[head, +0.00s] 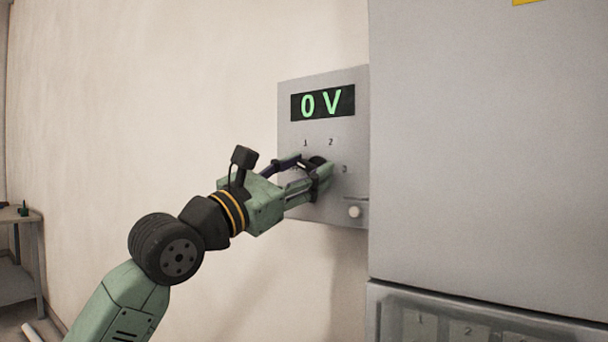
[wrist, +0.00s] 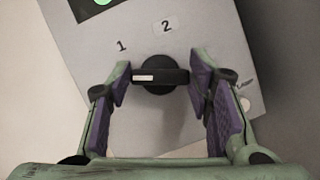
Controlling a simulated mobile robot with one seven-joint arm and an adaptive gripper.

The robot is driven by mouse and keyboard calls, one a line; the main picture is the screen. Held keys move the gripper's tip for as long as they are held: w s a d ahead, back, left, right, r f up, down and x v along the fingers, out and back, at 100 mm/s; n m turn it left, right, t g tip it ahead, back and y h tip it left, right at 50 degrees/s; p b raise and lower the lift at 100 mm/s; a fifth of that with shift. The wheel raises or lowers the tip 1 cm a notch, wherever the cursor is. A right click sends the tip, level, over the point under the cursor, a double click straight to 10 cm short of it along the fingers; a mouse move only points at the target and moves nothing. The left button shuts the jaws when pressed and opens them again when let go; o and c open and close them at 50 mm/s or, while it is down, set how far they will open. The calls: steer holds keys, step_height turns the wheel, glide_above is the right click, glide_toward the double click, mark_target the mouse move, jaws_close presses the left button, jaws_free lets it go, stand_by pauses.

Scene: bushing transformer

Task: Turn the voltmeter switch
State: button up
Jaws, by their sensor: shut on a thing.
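The voltmeter (head: 345,135) is a grey wall panel with a green "0 V" display (head: 322,101). Its switch is a black rotary knob (head: 317,160) below the display, with numbers 1, 2 and 3 around it. In the wrist view the knob (wrist: 160,77) has a bar handle lying nearly level, with a white mark at its left end. My gripper (head: 305,166) is at the panel, shut on the knob. In the wrist view the purple-padded fingers of my gripper (wrist: 162,82) flank the two ends of the bar. In the head view my fingers partly hide the knob.
A white round button (head: 354,212) sits at the panel's lower right. A large grey cabinet (head: 490,150) stands close on the right, with a numbered glazed section (head: 470,320) below. A table (head: 20,250) is at the far left. The wall left of the panel is clear.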

steer(key=m+g, duration=0.1)
steer(key=m, duration=0.2)
steer(key=m+g+h, duration=0.1)
steer(key=m, duration=0.2)
steer(key=shift+r+g, duration=0.15)
steer(key=shift+g, duration=0.15)
steer(key=shift+a+m+g+p, duration=0.1)
steer(key=shift+m+g+p, duration=0.25)
steer(key=shift+m+g, duration=0.85)
steer(key=shift+m+t, duration=0.3)
steer(key=shift+m, duration=0.3)
steer(key=o, duration=1.1)
steer(key=shift+o, duration=0.2)
steer(key=v, duration=1.2)
